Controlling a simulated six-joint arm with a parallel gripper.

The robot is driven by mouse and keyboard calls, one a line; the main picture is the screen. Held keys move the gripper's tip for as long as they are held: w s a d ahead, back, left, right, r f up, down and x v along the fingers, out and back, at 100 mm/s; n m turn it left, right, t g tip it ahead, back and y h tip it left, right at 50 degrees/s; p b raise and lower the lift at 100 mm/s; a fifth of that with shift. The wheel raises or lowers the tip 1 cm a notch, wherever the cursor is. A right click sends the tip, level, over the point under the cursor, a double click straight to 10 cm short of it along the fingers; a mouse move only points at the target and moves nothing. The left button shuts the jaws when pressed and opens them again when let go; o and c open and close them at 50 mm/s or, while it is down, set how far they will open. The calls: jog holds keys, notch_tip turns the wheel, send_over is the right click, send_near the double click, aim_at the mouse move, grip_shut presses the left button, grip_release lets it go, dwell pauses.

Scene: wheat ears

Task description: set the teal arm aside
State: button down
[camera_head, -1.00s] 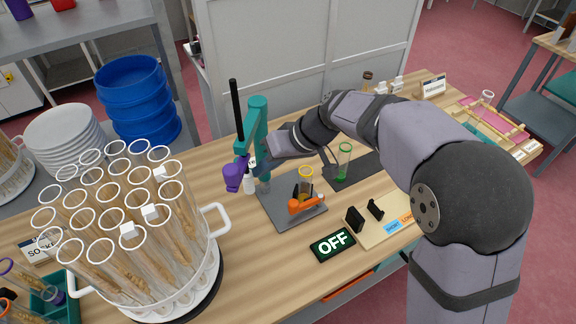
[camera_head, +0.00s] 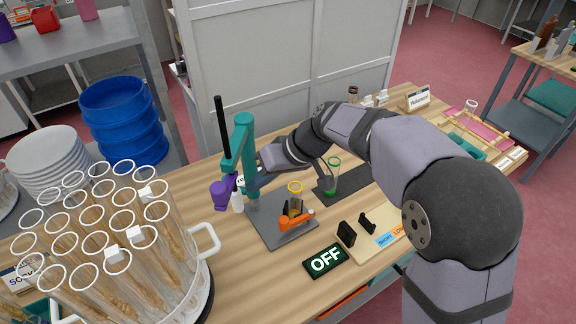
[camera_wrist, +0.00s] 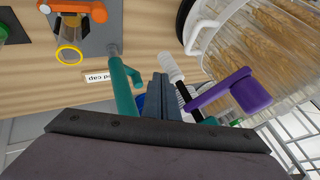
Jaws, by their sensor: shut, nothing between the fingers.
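The teal arm (camera_head: 243,135) stands upright on a post at the back left of a grey base plate (camera_head: 288,228). A black rod (camera_head: 222,125) and a purple part (camera_head: 222,191) are at its left end. In the wrist view the teal arm (camera_wrist: 122,82) is left of my fingers and the purple part (camera_wrist: 235,92) is to their right. My gripper (camera_wrist: 159,85) is shut and empty, close beside the teal arm; I cannot tell whether they touch. In the head view its fingertips are partly hidden behind the teal post.
An orange clamp (camera_head: 297,219) with a yellow-ringed tube (camera_head: 295,198) is on the plate. A green-ringed tube (camera_head: 332,176) stands behind it. A rack of wheat tubes (camera_head: 205,290) fills the near left. An OFF sign (camera_head: 326,261) lies in front. Bare wood (camera_head: 250,285) shows between.

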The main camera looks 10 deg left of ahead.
jog(key=d+f+b+v, duration=0.1)
jog(key=b+v, duration=0.1)
jog(key=v, duration=0.9)
jog(key=shift+w, duration=0.3)
jog(key=shift+d+r, duration=0.1)
jog(key=shift+d, duration=0.05)
